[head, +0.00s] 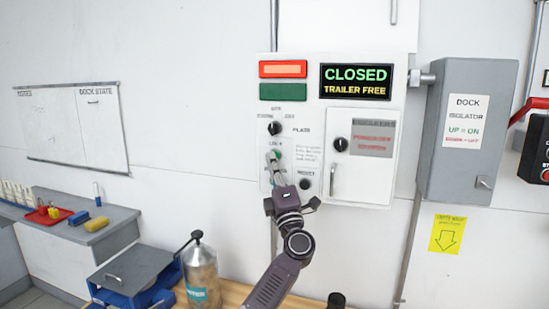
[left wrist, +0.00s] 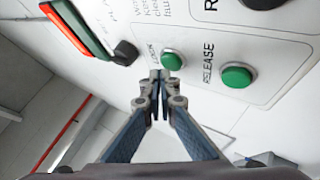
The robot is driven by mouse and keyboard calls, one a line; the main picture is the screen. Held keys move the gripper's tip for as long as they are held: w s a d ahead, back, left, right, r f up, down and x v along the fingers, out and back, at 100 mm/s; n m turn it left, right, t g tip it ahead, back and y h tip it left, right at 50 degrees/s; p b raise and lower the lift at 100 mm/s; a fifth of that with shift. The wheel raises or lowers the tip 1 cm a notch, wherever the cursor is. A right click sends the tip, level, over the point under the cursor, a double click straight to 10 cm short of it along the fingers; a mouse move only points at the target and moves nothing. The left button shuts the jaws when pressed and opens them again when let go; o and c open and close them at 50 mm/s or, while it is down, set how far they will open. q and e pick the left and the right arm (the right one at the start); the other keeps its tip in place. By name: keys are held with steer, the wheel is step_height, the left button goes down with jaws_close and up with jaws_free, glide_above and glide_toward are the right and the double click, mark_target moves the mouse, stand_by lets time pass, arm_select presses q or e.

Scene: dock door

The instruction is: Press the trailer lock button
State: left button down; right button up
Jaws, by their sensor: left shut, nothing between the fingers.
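The control panel (head: 315,120) is a pale plate on the wall. In the left wrist view, the green lock button (left wrist: 172,61) sits beside a partly covered label ending in "OCK". A second green button (left wrist: 237,75) beside it is labelled RELEASE. My left gripper (left wrist: 160,76) is shut and empty, its fingertips right at the edge of the lock button in the picture; I cannot tell whether they touch it. In the head view, my left gripper (head: 273,160) reaches up to the panel's lower left and covers part of the buttons there. My right gripper is not in view.
The display (head: 356,81) reads CLOSED, TRAILER FREE. Left of it, a red lamp (head: 283,69) looks brighter than the green one (head: 283,92). A grey isolator box (head: 470,170) projects at the right. A clear canister (head: 200,275) stands below, near my arm.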

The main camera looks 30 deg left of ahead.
arm_select(q)
steer(key=shift+w+a, duration=0.15)
steer(key=shift+w, duration=0.4)
stand_by(0.7)
steer(key=shift+s+r, duration=0.1)
steer(key=shift+s+d+p, duration=0.25)
steer(key=shift+s+p, duration=0.2)
steer(key=shift+s, duration=0.25)
steer(key=s+p, duration=0.2)
steer(key=s+d+p, duration=0.1)
steer(key=s, duration=0.2)
steer(key=shift+d+p, duration=0.1)
steer(key=shift+p, duration=0.3)
steer(key=shift+w, duration=0.1)
